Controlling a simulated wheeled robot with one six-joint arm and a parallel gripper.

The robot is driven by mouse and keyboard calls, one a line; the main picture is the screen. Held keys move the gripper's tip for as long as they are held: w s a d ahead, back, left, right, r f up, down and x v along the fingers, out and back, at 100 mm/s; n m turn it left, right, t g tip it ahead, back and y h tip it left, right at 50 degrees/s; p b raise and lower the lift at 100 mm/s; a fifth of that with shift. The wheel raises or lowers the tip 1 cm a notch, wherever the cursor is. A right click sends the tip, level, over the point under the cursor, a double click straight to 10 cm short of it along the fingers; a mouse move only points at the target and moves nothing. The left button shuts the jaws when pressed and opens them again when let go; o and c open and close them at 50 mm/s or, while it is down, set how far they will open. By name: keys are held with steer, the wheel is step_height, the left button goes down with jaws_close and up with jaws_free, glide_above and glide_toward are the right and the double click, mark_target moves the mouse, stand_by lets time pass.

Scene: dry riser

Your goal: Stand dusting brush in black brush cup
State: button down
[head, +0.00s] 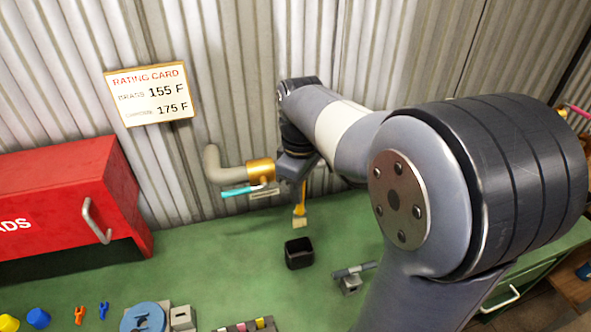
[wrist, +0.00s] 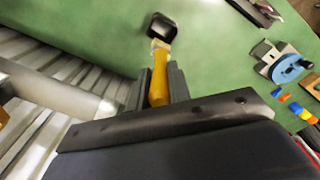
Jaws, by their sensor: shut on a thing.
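The dusting brush (head: 300,205) has a yellow handle and a pale bristle end. It hangs nearly upright, bristle end down, from my gripper (head: 299,182). In the wrist view my gripper (wrist: 160,82) is shut on the yellow handle of the brush (wrist: 158,62), with one dark finger on each side. The black brush cup (head: 299,254) is a small square cup standing open side up on the green bench. In the head view it lies just below the bristle end, with a gap between. The cup (wrist: 162,27) also shows past the brush tip in the wrist view.
A grey elbow pipe with a brass collar (head: 260,171) and teal lever (head: 243,190) sticks out left of my gripper. A red cabinet (head: 60,195) stands left. A grey fixture (head: 350,283) stands right of the cup. The green bench (head: 220,270) is clear left of the cup.

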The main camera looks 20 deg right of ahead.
steer(key=shift+s+a+f, duration=0.1)
steer(key=shift+s+f, duration=0.05)
steer(key=shift+f, duration=0.25)
steer(key=b, duration=0.6)
glide_above(300, 227)
steer(key=f, duration=0.6)
steer(key=shift+w, duration=0.2)
steer(key=shift+f+b, duration=1.65)
steer(key=shift+f, duration=1.15)
steer(key=c, duration=1.2)
jaws_free()
steer(key=shift+c, duration=0.2)
step_height(300, 227, up, 11)
steer(key=shift+f+p, duration=0.1)
steer(key=shift+p, duration=0.55)
steer(key=shift+f, duration=0.1)
